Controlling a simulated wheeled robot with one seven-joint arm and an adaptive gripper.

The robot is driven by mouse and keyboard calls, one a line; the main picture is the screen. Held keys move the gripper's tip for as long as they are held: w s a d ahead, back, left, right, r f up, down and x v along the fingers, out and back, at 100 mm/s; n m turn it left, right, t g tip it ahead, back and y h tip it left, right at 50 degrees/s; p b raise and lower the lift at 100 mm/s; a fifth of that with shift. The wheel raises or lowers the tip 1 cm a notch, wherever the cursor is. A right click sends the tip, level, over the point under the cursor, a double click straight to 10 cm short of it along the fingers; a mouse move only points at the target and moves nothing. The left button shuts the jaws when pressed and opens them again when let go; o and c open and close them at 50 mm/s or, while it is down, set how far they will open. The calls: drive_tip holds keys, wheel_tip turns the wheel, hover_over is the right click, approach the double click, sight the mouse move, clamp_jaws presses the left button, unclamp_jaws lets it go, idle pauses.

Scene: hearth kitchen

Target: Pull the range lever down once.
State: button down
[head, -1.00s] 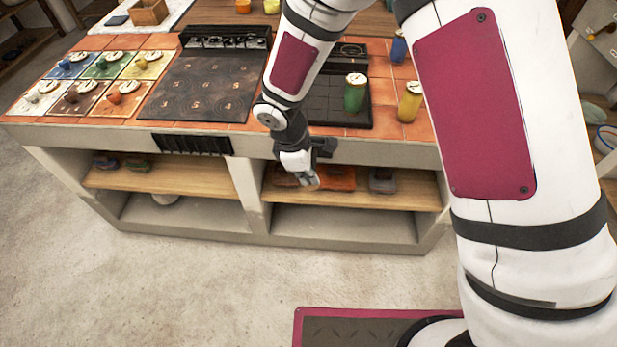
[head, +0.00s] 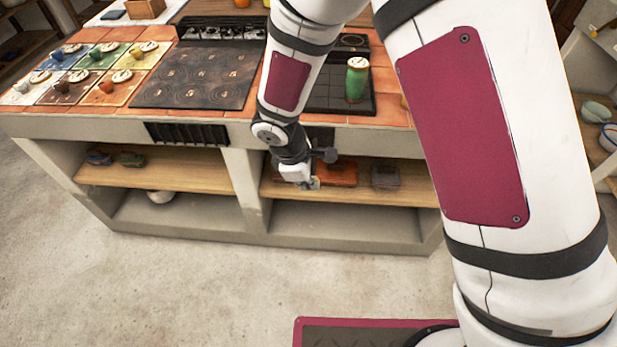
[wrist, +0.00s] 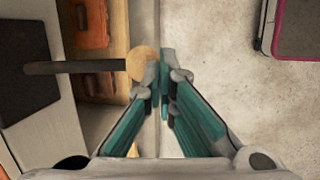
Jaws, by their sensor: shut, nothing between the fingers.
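The range lever (wrist: 78,67) shows in the wrist view as a dark bar with a round wooden knob (wrist: 142,63), sticking out from a dark plate (wrist: 25,75) on the counter front. In the head view a dark plate (head: 320,134) sits on the counter front beside my wrist; my arm hides most of the lever there. My gripper (wrist: 158,68) is shut, with its fingertips together right beside the knob; I cannot tell whether they touch it. In the head view my gripper (head: 313,184) is in front of the shelf opening, below the counter edge.
The range (head: 195,75) and a tiled counter lie above. A green shaker (head: 356,80) stands on a dark hob. Orange and grey items rest on the wooden shelf (head: 415,190) behind my gripper. A black vent (head: 187,134) is on the counter front. The floor (head: 200,285) in front is clear.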

drive_tip(key=shift+f+b, duration=0.45)
drive_tip(key=shift+f, duration=0.25)
drive_tip(key=s+a+r+p, duration=0.3)
drive_tip(key=s+r, duration=0.4)
drive_tip(key=r, duration=0.4)
drive_tip(key=shift+a+r+p, duration=0.15)
drive_tip(key=shift+r+p, duration=0.2)
idle(0.5)
drive_tip(key=s+d+r+m+p, duration=0.2)
drive_tip(key=d+r+m, duration=0.2)
drive_tip(key=d+r, duration=0.45)
drive_tip(key=s+d+r+m+p, duration=0.2)
drive_tip(key=d+r+m, duration=0.2)
drive_tip(key=d+r, duration=0.45)
drive_tip(key=s+d+r+m+t+y+p, duration=0.1)
drive_tip(key=s+d+r+m+p, duration=0.1)
drive_tip(key=s+r, duration=0.5)
drive_tip(key=s+d+r+m+t+y+p, duration=0.1)
drive_tip(key=s+d+r+m+p, duration=0.1)
drive_tip(key=s+d+r+m, duration=0.3)
drive_tip(key=s+r+m, duration=0.1)
drive_tip(key=s+m, duration=0.1)
drive_tip(key=s, duration=0.2)
drive_tip(key=shift+s+d+r+y, duration=0.25)
drive_tip(key=shift+s+r+y, duration=0.05)
drive_tip(key=shift+r, duration=0.05)
